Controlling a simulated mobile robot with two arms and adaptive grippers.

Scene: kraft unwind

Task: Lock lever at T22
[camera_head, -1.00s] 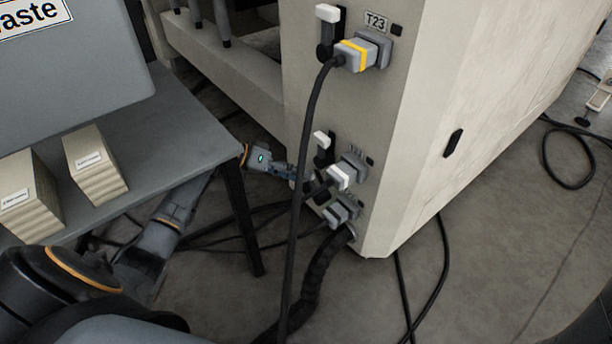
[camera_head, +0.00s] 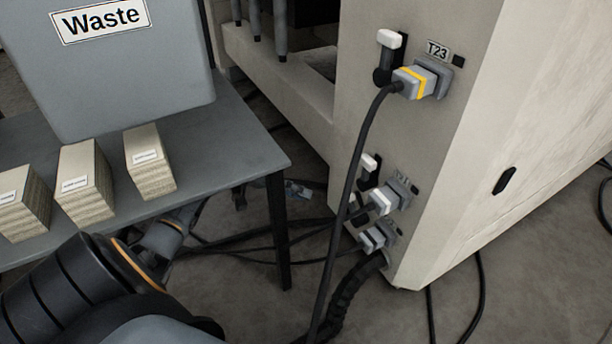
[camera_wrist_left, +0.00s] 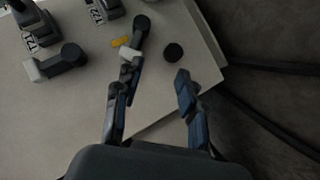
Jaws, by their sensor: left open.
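The T22 lever (camera_wrist_left: 136,40), dark with a white tip, is on the beige panel in the left wrist view, beside the T22 connector (camera_wrist_left: 105,10). The T21 lever (camera_wrist_left: 60,62) is to its left, by the T21 connector (camera_wrist_left: 37,35). My left gripper (camera_wrist_left: 158,74) is open and empty, its left fingertip close to the T22 lever's white tip; whether they touch I cannot tell. In the head view it shows small (camera_head: 298,189) beyond the table leg, left of the panel. The T22 lever is hard to make out there. My right gripper is not in view.
A table (camera_head: 225,150) holds a waste bin (camera_head: 120,75) and several label stacks (camera_head: 85,185). A thick hose (camera_head: 350,295) and cables lie on the floor.

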